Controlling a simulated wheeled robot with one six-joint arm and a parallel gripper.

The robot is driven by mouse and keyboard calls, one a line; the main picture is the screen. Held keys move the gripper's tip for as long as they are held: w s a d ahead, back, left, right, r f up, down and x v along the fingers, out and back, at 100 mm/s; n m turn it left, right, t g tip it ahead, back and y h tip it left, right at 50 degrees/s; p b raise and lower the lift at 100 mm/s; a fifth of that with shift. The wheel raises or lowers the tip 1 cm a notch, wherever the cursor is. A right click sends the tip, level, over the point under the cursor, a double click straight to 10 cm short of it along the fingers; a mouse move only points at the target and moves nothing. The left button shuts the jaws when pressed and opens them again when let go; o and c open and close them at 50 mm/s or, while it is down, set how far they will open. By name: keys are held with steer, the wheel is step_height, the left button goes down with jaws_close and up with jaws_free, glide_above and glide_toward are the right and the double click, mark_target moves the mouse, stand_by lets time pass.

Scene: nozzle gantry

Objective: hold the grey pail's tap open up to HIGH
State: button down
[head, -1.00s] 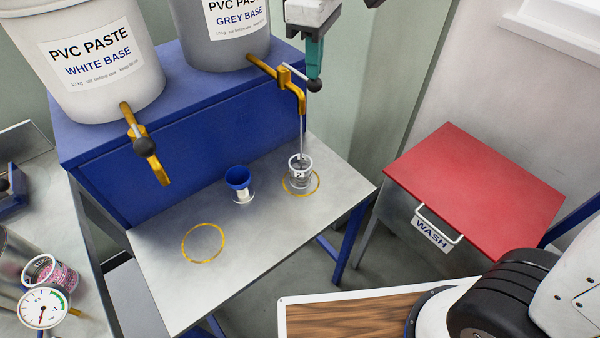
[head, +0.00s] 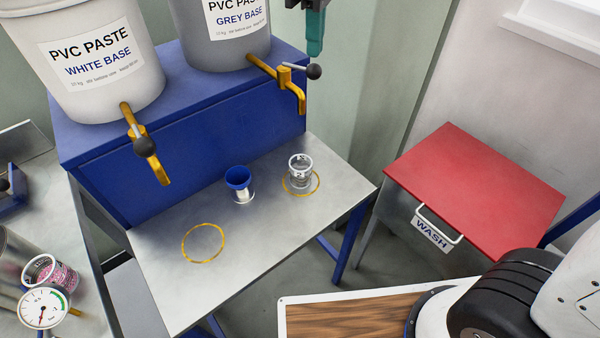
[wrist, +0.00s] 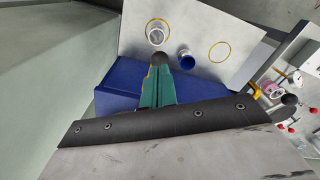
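The grey pail (head: 222,40) stands on the blue stand with a brass tap (head: 292,88) at its front. The tap's lever ends in a black knob (head: 314,71) and points out to the right. No stream shows below the spout. A clear measuring cup (head: 300,172) stands below it on a yellow ring; it also shows in the wrist view (wrist: 156,34). Its fill level is too small to read. My gripper (head: 314,50) has teal fingers, seen pressed together and empty, just above the knob and apart from it. The wrist view shows the knob (wrist: 160,59) beyond the fingertips.
The white pail (head: 95,95) with its own tap (head: 145,150) stands to the left. A blue cup (head: 239,184) stands on the metal table between two yellow rings; the left ring (head: 204,243) is empty. A red-topped wash box (head: 475,190) stands at the right. A gauge (head: 42,308) is at lower left.

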steer(key=shift+r, duration=2.55)
steer(key=shift+f+m, duration=0.2)
steer(key=shift+m, duration=0.2)
steer(key=s+d+f+m, duration=0.5)
steer(key=s+d+m, duration=0.1)
steer(key=s+d, duration=0.3)
steer(key=s+d+f+m+t, duration=0.1)
steer(key=s+d+f+m, duration=0.5)
steer(key=s+d, duration=0.4)
steer(key=shift+s+d+f, duration=0.25)
steer(key=shift+d, duration=0.55)
